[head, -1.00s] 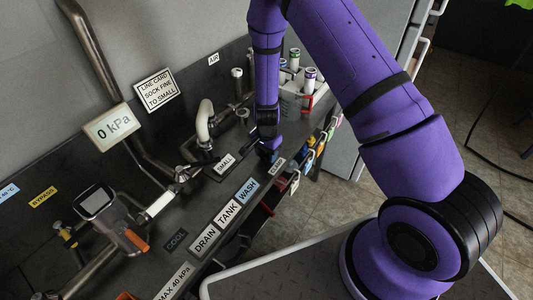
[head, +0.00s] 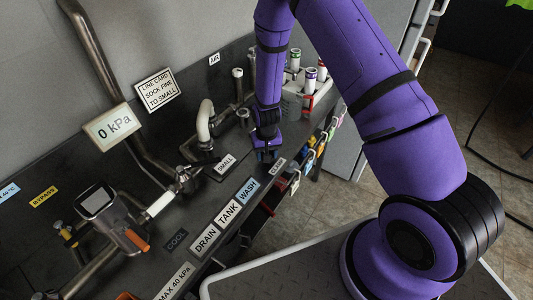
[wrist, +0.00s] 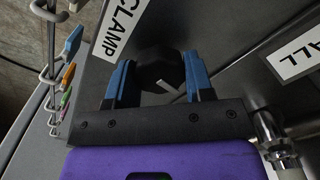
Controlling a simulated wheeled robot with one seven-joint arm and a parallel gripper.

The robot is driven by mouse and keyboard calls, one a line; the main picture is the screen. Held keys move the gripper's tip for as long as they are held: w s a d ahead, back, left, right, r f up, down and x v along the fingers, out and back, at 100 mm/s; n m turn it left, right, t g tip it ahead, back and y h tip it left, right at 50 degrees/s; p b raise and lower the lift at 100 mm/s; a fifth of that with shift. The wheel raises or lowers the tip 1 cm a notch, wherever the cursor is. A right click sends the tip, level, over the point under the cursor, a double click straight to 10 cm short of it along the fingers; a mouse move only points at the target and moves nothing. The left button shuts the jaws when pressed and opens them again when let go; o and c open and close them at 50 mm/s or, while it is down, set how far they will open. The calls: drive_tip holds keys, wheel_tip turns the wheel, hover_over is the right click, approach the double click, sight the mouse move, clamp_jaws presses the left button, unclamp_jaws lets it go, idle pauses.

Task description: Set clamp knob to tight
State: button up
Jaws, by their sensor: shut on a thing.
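The clamp knob (wrist: 160,72) is a dark, round, faceted knob with a pale pointer mark, in the upper middle of the wrist view. My gripper (wrist: 158,82) has its blue-padded fingers on either side of the knob and is shut on it. The pointer mark slants, and no tight marking is readable. A white CLAMP label (wrist: 120,28) lies beside the knob on the dark panel. In the head view my gripper (head: 266,156) is at the bench's front edge, near the partly covered CLAMP label (head: 279,166), and hides the knob.
A SMALL label (head: 225,164) and metal piping (head: 184,178) lie left of my gripper. A rack (head: 305,98) with capped cylinders stands behind. Coloured tags hang on hooks (head: 318,147) along the front edge. The gauge (head: 112,125) reads 0 kPa.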

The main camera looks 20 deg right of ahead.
drive_tip(key=shift+n, duration=0.3)
idle(0.4)
drive_tip(key=o, duration=0.9)
drive_tip(key=shift+o, duration=0.2)
wheel_tip(320, 180, up, 11)
